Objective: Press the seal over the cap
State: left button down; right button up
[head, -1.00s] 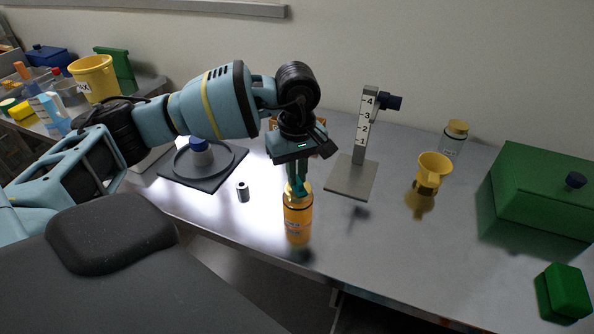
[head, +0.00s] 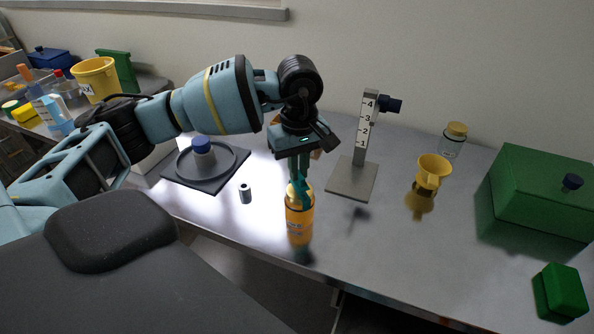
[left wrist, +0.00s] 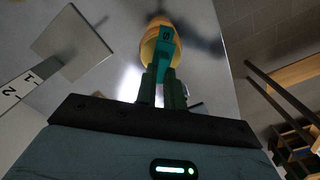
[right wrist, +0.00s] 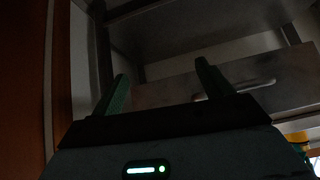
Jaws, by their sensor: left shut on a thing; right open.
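An orange bottle (head: 300,225) with a yellow-orange top stands upright near the front edge of the metal bench. My left gripper (head: 298,178) points down over it, shut on a teal strip, the seal (left wrist: 165,48), which bears a small dark mark. The seal lies across the yellow cap (left wrist: 152,36) in the left wrist view and seems to touch it; full contact all round cannot be told. The fingers and seal hide part of the cap. My right gripper (right wrist: 162,82) is open and empty, low before a metal drawer front, outside the head view.
A numbered stand (head: 352,178), a yellow funnel (head: 432,172) and a clear jar (head: 452,142) stand to the right, with a green box (head: 545,195) beyond. A small metal cylinder (head: 245,194) and a dark round-topped plate (head: 232,168) are left.

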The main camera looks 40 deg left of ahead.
pick_arm(q)
jog(key=shift+r+p, duration=0.6)
jog(key=shift+r, duration=1.35)
pick_arm(e)
jog(key=shift+w+r+t, duration=0.3)
jog(key=shift+w+r, duration=0.65)
jog(key=shift+r, duration=0.2)
jog(key=shift+f, duration=0.1)
